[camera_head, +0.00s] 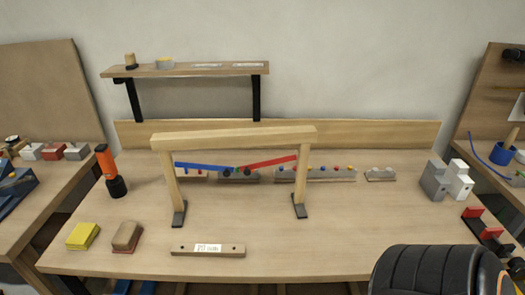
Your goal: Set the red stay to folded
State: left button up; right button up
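The red stay (270,161) is a thin bar under the beam of a wooden frame (235,138) on the workbench. It slopes from the frame's right post (301,183) down to the left, to the middle of the opening. A blue bar (203,166) slopes down from the left post toward it. Their inner ends come close together at small dark round parts (235,172), with a bit of green between. I cannot tell whether the ends are joined. Neither of my grippers shows in the head view.
An orange and black tool (109,170) stands left of the frame. A yellow block (82,236), a brown block (127,236) and a labelled wooden strip (208,249) lie in front. Grey blocks (447,181) stand at the right. The bench top right of the frame is mostly clear.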

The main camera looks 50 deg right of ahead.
aim_at(246, 170)
jog(key=z, duration=1.55)
jog(key=i+l+u, duration=0.15)
jog(key=l+u, duration=0.15)
jog(key=l, duration=0.5)
jog(key=l+u, duration=0.3)
jog(key=l, duration=0.5)
